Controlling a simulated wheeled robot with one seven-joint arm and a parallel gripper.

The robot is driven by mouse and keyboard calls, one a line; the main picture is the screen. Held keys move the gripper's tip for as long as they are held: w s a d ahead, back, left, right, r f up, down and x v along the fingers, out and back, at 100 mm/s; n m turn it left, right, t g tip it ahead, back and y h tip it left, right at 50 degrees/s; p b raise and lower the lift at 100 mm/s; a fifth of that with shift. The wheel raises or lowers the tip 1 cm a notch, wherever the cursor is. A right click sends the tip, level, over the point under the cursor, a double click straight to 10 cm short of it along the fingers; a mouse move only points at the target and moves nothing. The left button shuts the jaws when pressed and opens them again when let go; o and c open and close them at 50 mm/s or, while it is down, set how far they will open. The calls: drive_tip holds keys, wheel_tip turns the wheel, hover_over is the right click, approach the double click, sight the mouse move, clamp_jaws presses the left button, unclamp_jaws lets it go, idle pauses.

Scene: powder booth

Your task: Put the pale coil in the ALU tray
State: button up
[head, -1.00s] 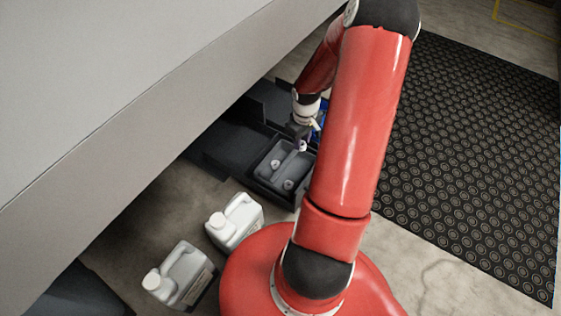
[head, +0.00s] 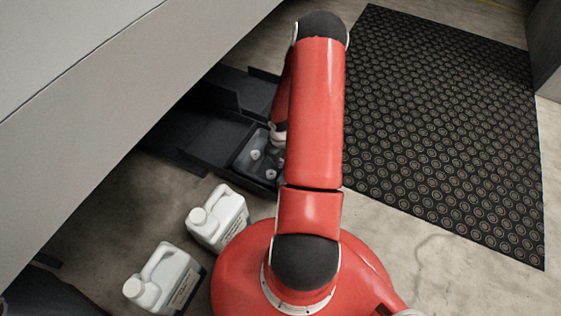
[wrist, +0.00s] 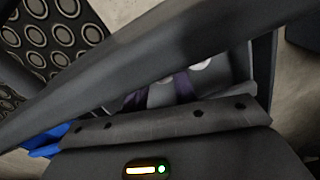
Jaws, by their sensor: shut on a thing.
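In the wrist view, my gripper (wrist: 160,95) shows as two dark purple fingers, partly covered by a dark diagonal bar. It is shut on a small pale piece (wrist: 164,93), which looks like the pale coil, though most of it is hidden. In the head view, my arm covers the gripper. A grey tray (head: 243,160) beside the arm holds two pale ring-like pieces, one farther back (head: 255,154) and one nearer (head: 270,174). A pale round piece (wrist: 202,64) also shows past the fingers in the wrist view. No ALU label is readable.
White jugs stand on the floor in front, one nearer the tray (head: 218,220) and one farther left (head: 164,279). A large grey panel (head: 110,70) overhangs the dark trays (head: 190,120). A black ring mat (head: 440,130) lies at right. Something blue (wrist: 45,141) shows at the wrist view's left.

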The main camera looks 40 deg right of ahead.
sight(281, 160)
drive_tip(key=shift+f, duration=0.8)
drive_tip(key=shift+f, duration=0.1)
drive_tip(key=o, duration=0.7)
drive_tip(key=shift+c, duration=0.2)
wheel_tip(281, 160, up, 12)
drive_tip(key=p, duration=0.3)
